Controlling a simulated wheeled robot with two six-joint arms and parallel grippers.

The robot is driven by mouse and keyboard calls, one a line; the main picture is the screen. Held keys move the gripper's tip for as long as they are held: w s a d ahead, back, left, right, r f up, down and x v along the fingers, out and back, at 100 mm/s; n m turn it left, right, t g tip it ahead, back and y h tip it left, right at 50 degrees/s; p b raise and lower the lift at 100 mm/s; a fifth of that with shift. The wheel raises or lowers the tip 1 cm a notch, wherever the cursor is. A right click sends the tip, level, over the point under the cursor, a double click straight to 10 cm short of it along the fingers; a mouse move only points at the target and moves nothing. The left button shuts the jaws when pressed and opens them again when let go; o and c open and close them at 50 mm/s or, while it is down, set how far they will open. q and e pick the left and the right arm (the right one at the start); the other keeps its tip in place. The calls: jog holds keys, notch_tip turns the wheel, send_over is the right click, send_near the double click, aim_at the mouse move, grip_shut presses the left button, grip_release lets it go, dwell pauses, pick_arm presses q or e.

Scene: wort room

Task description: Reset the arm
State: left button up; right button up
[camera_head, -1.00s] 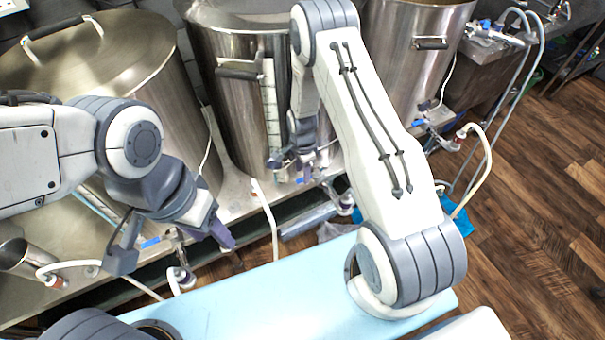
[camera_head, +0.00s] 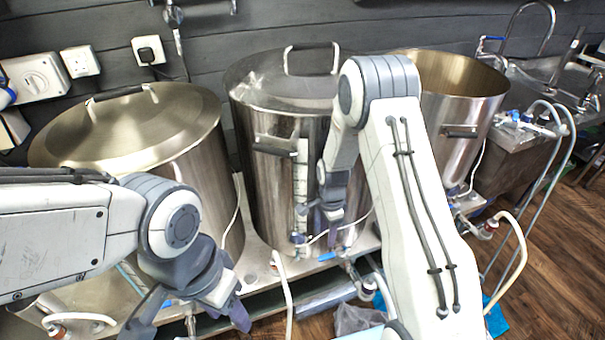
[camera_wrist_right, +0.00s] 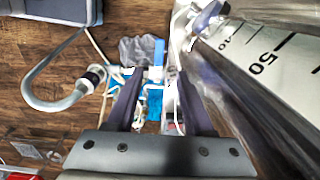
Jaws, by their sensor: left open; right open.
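My left gripper (camera_head: 196,314) is at the lower left of the head view, in front of the left kettle. Its two fingers are spread and nothing is between them. My right gripper (camera_head: 328,212) hangs in front of the middle kettle, close to its scale strip and valve. It also shows in the right wrist view (camera_wrist_right: 160,108), with its two dark fingers apart. The gap between them looks empty, with a tap and hoses behind it. Whether it touches the kettle I cannot tell.
The left kettle (camera_head: 185,135) and middle kettle (camera_head: 270,175) have lids; the right kettle (camera_head: 455,110) is open. They stand on a metal bench (camera_head: 255,265) with valves and hoses (camera_head: 285,295) along its front. A sink (camera_head: 550,75) is at the right. Wooden floor (camera_head: 560,250) is clear at the lower right.

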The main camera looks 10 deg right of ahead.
jog(key=s+a+r+n, duration=0.4)
jog(key=a+r+n, duration=0.1)
jog(key=a+r, duration=0.15)
jog(key=s+a+r+n, duration=0.4)
jog(key=a+r+n, duration=0.1)
jog(key=r, duration=0.3)
jog(key=s+a+r+n, duration=0.2)
jog(key=s+r+n, duration=0.2)
jog(key=s+n, duration=0.3)
jog(key=s+a+r+n+y, duration=0.1)
jog(key=s+r+n, duration=0.4)
jog(key=s, duration=0.6)
jog(key=shift+s+a+r+n+p, duration=0.35)
jog(key=shift+a+n, duration=0.25)
jog(key=shift+n, duration=0.4)
jog(key=shift+f, duration=0.1)
